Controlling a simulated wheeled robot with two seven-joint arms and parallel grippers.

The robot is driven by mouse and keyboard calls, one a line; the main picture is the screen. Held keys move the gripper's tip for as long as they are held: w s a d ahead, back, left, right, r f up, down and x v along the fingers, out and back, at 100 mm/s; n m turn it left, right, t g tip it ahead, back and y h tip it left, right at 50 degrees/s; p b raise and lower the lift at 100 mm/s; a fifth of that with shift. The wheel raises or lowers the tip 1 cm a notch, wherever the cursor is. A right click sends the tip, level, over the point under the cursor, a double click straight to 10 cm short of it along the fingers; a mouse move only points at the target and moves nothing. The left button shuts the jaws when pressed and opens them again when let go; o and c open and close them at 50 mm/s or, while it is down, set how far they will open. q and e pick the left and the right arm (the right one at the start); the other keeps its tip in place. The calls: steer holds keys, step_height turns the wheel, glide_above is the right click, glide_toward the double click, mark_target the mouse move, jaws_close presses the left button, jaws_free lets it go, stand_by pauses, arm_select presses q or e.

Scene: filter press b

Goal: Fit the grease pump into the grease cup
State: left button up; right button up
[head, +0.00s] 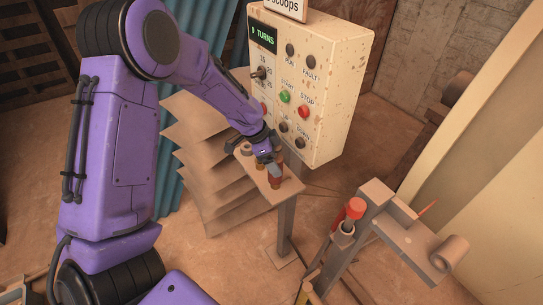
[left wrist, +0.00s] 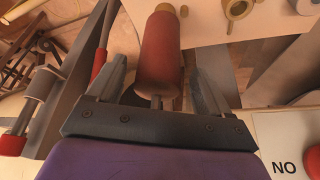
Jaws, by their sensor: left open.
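The grease pump, a red-brown cylinder (left wrist: 160,52) with a thin metal rod at one end, lies between the fingers of my left gripper (left wrist: 158,85) in the left wrist view. The fingers are open, with gaps beside it. In the head view my left gripper (head: 266,150) is over a small stand, with the red-brown pump (head: 275,180) just below it. What looks like the grease cup, a small grey cup (head: 345,229) beside a red cap (head: 355,208), is on the grey metal fixture at the lower right. My right gripper is not visible.
The stand's small top (head: 288,188) also holds a ring-shaped piece (head: 246,148), brass-coloured in the left wrist view (left wrist: 238,9). A cream control box (head: 325,75) with buttons rises close behind. Floor lies open between the stand and the fixture (head: 350,250).

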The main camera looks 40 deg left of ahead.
arm_select(q)
steer(key=b+v, duration=0.1)
steer(key=v, duration=1.1)
steer(key=shift+b, duration=0.4)
steer(key=shift+r, duration=0.15)
